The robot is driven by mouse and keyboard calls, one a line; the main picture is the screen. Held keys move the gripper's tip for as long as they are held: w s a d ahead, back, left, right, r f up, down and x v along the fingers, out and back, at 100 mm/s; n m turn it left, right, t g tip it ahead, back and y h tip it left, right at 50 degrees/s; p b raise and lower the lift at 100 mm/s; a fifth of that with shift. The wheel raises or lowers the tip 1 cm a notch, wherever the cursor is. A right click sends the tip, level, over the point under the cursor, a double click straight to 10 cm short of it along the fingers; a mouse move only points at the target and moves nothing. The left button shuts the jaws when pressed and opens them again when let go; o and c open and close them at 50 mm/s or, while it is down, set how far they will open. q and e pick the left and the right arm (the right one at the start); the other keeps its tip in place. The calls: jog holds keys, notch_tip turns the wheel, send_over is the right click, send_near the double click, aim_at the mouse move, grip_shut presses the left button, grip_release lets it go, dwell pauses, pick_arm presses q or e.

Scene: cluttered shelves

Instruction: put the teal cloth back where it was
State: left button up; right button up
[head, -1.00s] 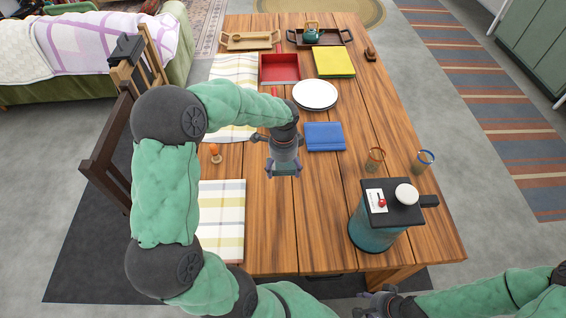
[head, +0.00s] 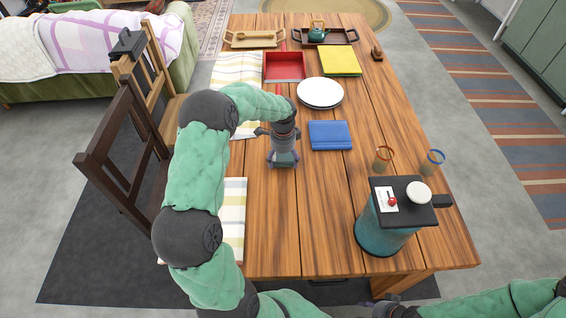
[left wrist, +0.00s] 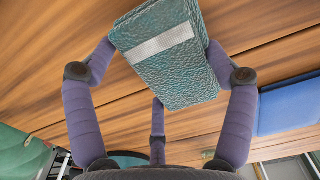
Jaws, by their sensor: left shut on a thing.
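The teal cloth (left wrist: 165,55) is a folded dark-teal block with a pale band, seen close in the left wrist view. My left gripper (head: 285,160) is shut on it, with fingers on its left and right sides and a third finger below it in that view. In the head view the teal cloth (head: 286,159) shows small under the gripper, over the middle of the wooden table (head: 310,215). Its exact height above the wood is hard to tell. My right gripper (head: 388,308) is partly in view at the bottom edge; its fingers are not clear.
A folded blue cloth (head: 330,135) lies just right of my left gripper. A white plate (head: 320,92), red tray (head: 284,67) and yellow cloth (head: 338,61) are farther back. Two glasses and a teal canister (head: 385,238) stand at right. Bare wood lies in front of the gripper.

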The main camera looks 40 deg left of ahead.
aim_at(283, 159)
pick_arm(q)
jog(key=shift+f, duration=0.55)
jog(key=shift+r, duration=0.15)
pick_arm(e)
jog(key=shift+f, duration=0.3)
pick_arm(q)
jog(key=o, duration=1.1)
jog(key=shift+f, duration=0.2)
notch_tip(283, 159, up, 11)
jog(key=p, duration=0.4)
jog(key=shift+f, duration=0.1)
jog(key=shift+r+p, duration=0.3)
jog(key=shift+r, duration=0.5)
pick_arm(e)
jog(key=shift+r, duration=2.35)
